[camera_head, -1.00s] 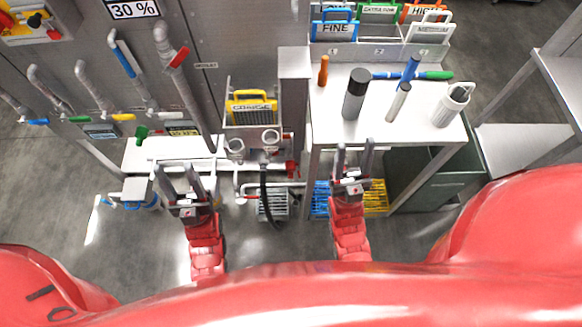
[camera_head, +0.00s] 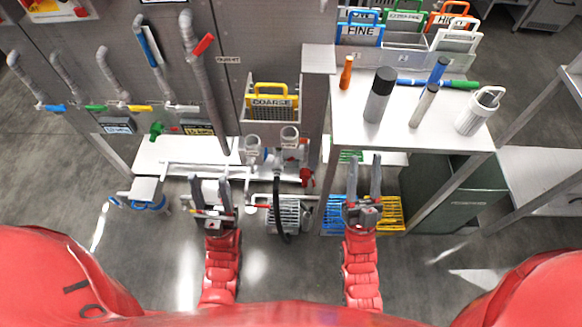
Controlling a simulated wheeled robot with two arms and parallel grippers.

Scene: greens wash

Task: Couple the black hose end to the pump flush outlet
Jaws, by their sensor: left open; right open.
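A black hose (camera_head: 277,205) hangs down from the grey pipe fittings under the yellow COARSE basket. Its lower end reaches near the floor in front of a grey ribbed pump motor (camera_head: 293,216). I cannot tell which fitting is the flush outlet. My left gripper (camera_head: 209,183) is open and empty, pointing forward, to the left of the hose. My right gripper (camera_head: 363,175) is open and empty, to the right of the hose and in front of the white bench. Neither gripper touches the hose.
The white bench (camera_head: 400,133) holds bottles, an orange-handled tool and a white canister (camera_head: 480,110). Blue and yellow racks (camera_head: 391,213) stand below it. Pipes with coloured valve handles line the left panel. A yellow COARSE basket (camera_head: 272,103) sits above the fittings. A red valve handle (camera_head: 306,177) sticks out right of the hose.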

